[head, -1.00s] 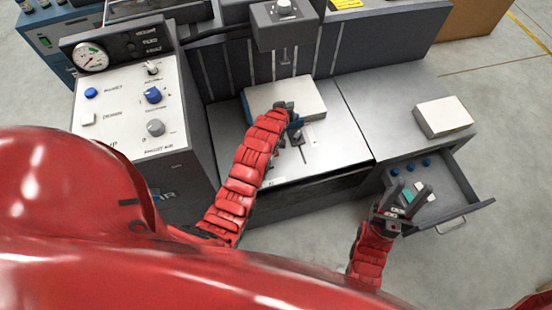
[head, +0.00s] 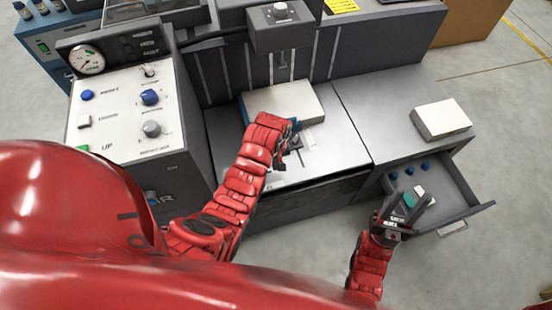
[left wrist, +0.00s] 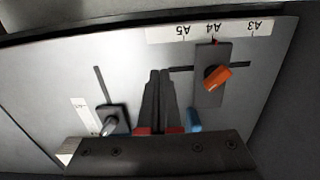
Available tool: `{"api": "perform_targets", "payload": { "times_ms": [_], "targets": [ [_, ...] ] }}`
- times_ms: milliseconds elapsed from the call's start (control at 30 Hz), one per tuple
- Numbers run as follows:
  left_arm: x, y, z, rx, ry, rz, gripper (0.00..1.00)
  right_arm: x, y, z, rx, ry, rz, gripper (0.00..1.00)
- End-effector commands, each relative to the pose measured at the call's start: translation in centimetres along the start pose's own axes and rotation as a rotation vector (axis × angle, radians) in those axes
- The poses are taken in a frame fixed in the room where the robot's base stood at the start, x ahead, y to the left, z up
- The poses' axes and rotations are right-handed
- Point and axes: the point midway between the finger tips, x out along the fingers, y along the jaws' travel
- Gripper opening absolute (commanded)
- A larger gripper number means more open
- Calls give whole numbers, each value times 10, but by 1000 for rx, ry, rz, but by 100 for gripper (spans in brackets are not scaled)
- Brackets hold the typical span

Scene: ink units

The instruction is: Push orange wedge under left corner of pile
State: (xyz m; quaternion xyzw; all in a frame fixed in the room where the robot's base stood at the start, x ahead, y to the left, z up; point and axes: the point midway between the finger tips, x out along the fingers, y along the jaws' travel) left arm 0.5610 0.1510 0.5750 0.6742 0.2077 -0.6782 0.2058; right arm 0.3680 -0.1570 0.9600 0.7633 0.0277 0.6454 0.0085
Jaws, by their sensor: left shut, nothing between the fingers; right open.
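The pile (head: 282,101) is a white paper stack on the grey table under the press head. An orange piece (left wrist: 217,77), apparently the wedge, sits on a dark slide plate by the A4 mark in the left wrist view. In the head view I cannot make it out; my left arm covers part of that area. My left gripper (left wrist: 158,73) is shut and empty, over the table beside the orange piece and apart from it. In the head view it (head: 284,155) is near the pile's front edge. My right gripper (head: 412,196) is open at the drawer.
The open drawer (head: 465,212) holds blue knobs (head: 423,167), a teal piece (head: 409,200) and a white piece (head: 419,190). Another white stack (head: 440,118) lies on the right table. The control panel (head: 120,115) stands left. A second side guide (left wrist: 112,122) is on the table.

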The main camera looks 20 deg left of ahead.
Motion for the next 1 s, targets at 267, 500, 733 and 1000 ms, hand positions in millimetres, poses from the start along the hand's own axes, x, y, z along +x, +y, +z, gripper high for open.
{"api": "perform_targets", "payload": {
  "times_ms": [267, 500, 733, 1000],
  "targets": [
    [42, 1, -4, 0, 2, 1, 0, 5, 0, -1, 0, 0, 0, 45],
    [41, 1, -30, 0, 2, 2, 0, 6, 0, -1, 0, -1, 0, 45],
    [40, 1, -41, -1, 5, 4, 0, 6, 0, -1, 0, 0, 0, 45],
    [41, 1, -42, 0, 5, 4, 0, 6, 0, -1, 0, 0, 0, 45]
  ]
}}
